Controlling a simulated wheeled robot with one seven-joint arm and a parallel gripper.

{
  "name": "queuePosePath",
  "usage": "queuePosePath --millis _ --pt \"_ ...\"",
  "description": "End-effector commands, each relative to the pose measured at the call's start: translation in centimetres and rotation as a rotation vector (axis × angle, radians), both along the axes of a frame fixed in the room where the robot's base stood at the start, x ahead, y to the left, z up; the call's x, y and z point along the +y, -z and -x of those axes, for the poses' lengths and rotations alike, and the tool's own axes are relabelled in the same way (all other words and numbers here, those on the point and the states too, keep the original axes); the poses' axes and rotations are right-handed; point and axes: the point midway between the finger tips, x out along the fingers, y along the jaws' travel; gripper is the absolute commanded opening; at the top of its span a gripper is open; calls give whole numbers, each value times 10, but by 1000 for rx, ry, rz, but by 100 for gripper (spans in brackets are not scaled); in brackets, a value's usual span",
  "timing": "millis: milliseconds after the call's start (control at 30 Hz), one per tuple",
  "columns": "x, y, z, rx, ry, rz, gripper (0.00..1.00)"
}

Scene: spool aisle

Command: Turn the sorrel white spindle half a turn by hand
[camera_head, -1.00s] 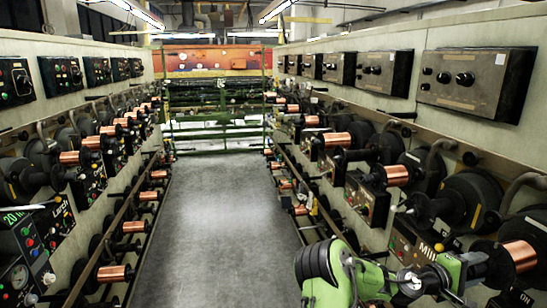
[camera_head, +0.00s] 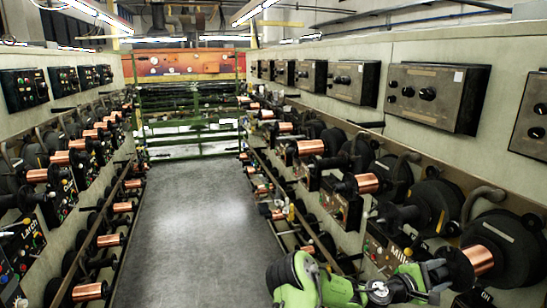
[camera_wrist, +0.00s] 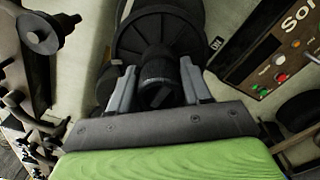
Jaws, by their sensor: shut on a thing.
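My gripper (camera_wrist: 158,90) is shut on a dark, ribbed round spindle end (camera_wrist: 158,72) in the wrist view, with one grey finger on each side. A wide black disc stands behind the spindle. No white shows on the part between the fingers. In the head view my gripper (camera_head: 440,272) is at the lower right, against the end of a spool unit with a copper-wound spool (camera_head: 480,259). The grip itself is too small to make out there. A brown panel (camera_wrist: 278,55) with lettering starting "Sor" is right of the spindle in the wrist view.
Rows of copper spools and black discs line both walls. A panel (camera_head: 396,257) lettered "Mill" is left of my gripper. Grey control boxes (camera_head: 440,97) hang above. Another black spindle (camera_wrist: 40,32) juts out at the wrist view's upper left. The aisle floor (camera_head: 190,235) is clear.

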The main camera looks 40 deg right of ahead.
Motion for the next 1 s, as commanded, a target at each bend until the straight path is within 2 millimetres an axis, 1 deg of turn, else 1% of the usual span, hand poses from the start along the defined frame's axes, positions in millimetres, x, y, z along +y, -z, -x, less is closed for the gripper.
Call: queuePosePath --millis 333,500,600,700,833,867,1000 --pt "1 -1 0 162 1 -76 18" --pt "1 1 0 485 0 -213 17" --pt "0 1 0 633 0 -275 17" --pt "0 1 0 679 0 -295 17" --pt "0 1 0 676 0 -295 17" --pt "0 1 0 676 0 -295 51" --pt "0 1 0 675 0 -294 72"
